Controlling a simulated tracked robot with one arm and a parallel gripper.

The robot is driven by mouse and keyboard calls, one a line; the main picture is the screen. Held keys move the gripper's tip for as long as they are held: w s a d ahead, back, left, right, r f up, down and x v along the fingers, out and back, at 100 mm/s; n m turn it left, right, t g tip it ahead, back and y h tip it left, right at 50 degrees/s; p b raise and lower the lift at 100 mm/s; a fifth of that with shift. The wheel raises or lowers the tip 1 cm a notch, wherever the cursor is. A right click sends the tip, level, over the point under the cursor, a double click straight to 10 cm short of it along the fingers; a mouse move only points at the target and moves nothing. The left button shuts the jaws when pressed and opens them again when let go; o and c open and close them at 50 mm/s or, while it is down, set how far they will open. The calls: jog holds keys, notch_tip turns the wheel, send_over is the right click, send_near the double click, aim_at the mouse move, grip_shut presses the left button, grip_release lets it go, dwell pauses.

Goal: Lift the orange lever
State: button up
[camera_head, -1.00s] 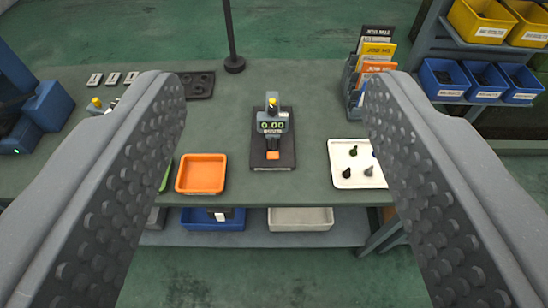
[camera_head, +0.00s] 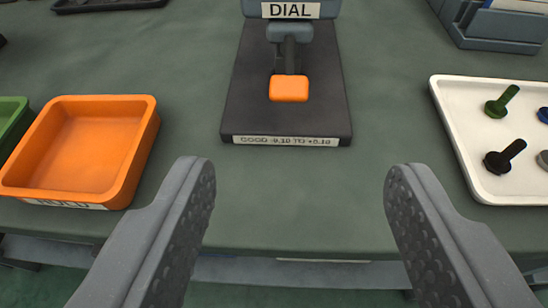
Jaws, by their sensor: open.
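The orange lever (camera_head: 289,88) is a small orange block-shaped tab at the front of the dial gauge (camera_head: 290,35). The gauge stands on a dark base plate (camera_head: 245,105) with a label along its front edge. Only the lower part of the gauge, with its "DIAL" label, shows; its top is cut off by the picture edge. My gripper (camera_head: 300,185) is open and empty. Its two fingers are wide apart, with the tips lower in the picture than the base plate and the lever between them in left-right direction. The fingers appear apart from the lever.
An orange tray (camera_head: 85,150) stands left, with part of a green tray (camera_head: 12,120) beyond it. A grey rack (camera_head: 500,35) is at the back right. The bench top (camera_head: 300,200) before the base plate is clear.

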aim_at(289, 90)
jog(key=b+x, duration=0.1)
jog(key=x, duration=0.3)
jog(key=f+b+x, duration=0.1)
jog(key=x, duration=0.4)
jog(key=s+f+x, duration=0.1)
jog(key=x, duration=0.4)
jog(key=shift+a+b, duration=0.2)
jog(key=shift+b, duration=0.2)
jog(key=shift+w+f, duration=0.2)
jog(key=shift+w, duration=0.45)
jog(key=shift+c, duration=0.3)
jog(key=c, duration=0.9)
